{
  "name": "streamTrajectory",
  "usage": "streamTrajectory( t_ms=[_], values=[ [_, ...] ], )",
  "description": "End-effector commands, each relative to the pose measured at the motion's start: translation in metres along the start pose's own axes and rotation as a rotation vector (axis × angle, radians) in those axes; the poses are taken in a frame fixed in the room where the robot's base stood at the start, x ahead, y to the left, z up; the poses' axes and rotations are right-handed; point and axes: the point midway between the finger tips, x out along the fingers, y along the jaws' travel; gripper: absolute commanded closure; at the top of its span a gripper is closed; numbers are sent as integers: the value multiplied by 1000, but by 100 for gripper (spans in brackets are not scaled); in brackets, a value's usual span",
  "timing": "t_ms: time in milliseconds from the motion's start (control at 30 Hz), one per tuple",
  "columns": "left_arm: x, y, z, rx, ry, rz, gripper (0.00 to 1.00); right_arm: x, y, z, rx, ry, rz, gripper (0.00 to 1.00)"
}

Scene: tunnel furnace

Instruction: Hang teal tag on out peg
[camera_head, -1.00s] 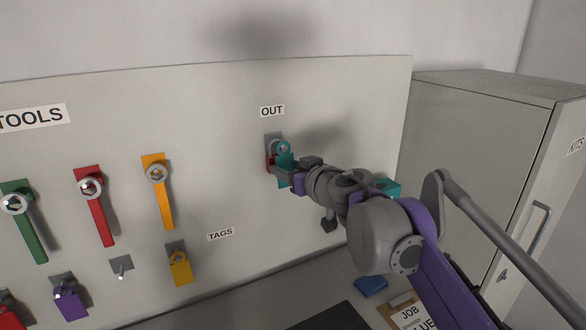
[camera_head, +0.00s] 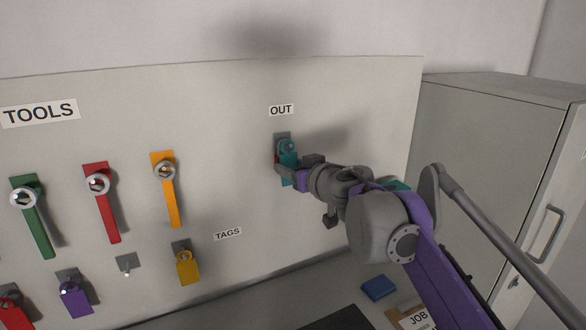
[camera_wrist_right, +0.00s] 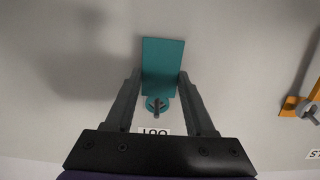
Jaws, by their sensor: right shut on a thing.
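The teal tag (camera_head: 289,161) is upright in front of the OUT peg's grey plate (camera_head: 281,136) on the board, below the OUT label. My right gripper (camera_head: 288,172) is shut on the teal tag. In the right wrist view, which is upside down, the tag (camera_wrist_right: 162,66) sits between the fingers of the gripper (camera_wrist_right: 158,85). The peg (camera_wrist_right: 156,107) shows inside the outline of the tag's ring, close to the OUT label. How far the ring sits along the peg cannot be told. My left gripper is not in view.
The yellow tag (camera_head: 187,270) and purple tag (camera_head: 75,301) hang on the lower row, with an empty peg (camera_head: 126,267) between them. Green, red and orange tools hang above. A grey cabinet (camera_head: 490,160) stands at the right. A blue object (camera_head: 378,287) lies on the surface below.

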Motion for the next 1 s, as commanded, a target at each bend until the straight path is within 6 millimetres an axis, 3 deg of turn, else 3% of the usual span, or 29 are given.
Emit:
streamTrajectory(
  t_ms=[400,433,600,1000],
  values=[
    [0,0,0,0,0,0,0,0,0,0,0,0,0,97],
    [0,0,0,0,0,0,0,0,0,0,0,0,0,40],
    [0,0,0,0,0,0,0,0,0,0,0,0,0,10],
    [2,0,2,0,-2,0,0,-9,0,1,0,-1,1,10]
  ],
)
